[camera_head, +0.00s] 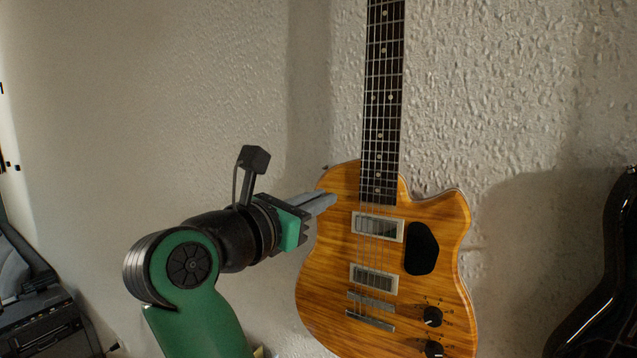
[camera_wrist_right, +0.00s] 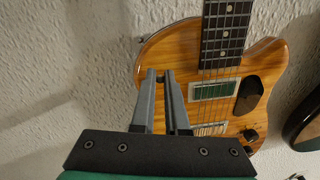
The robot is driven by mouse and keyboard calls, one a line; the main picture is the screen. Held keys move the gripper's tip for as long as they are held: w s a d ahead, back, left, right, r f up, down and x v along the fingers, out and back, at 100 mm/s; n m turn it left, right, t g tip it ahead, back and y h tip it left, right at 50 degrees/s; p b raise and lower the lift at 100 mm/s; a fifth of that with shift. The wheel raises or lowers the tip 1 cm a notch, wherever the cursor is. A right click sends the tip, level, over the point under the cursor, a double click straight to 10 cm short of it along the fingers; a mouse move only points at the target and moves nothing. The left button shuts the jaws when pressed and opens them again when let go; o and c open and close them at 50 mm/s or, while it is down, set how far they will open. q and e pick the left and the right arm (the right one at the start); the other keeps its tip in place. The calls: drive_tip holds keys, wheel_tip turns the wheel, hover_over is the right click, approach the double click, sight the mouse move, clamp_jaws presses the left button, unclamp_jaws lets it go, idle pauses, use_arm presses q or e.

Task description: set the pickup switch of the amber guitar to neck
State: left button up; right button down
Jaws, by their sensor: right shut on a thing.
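The amber guitar (camera_head: 335,260) hangs upright against the wall, and its body also shows in the right wrist view (camera_wrist_right: 180,50). My right gripper (camera_head: 331,200) reaches in from the left to the upper left part of the body. In the right wrist view its fingertips (camera_wrist_right: 160,76) are nearly together, shut on the small pickup switch at the body's upper left. The fingers hide most of the switch, so I cannot tell which way its lever leans. My left gripper is in neither view.
Two pickups, the upper one (camera_head: 378,227) and the lower one (camera_head: 373,279), and knobs (camera_head: 432,316) lie to the right of my gripper. A dark guitar (camera_head: 597,318) hangs at the far right. Dark equipment (camera_head: 40,318) stands at the lower left. The wall (camera_head: 200,90) left of the guitar is bare.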

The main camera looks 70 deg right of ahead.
drive_tip(key=c, duration=0.9)
unclamp_jaws()
drive_tip(key=a, duration=0.3)
drive_tip(key=w+a+b, duration=0.1)
drive_tip(key=a, duration=0.3)
drive_tip(key=w+a+b, duration=0.1)
drive_tip(key=a, duration=0.3)
drive_tip(key=shift+a, duration=0.2)
drive_tip(key=shift+d, duration=0.1)
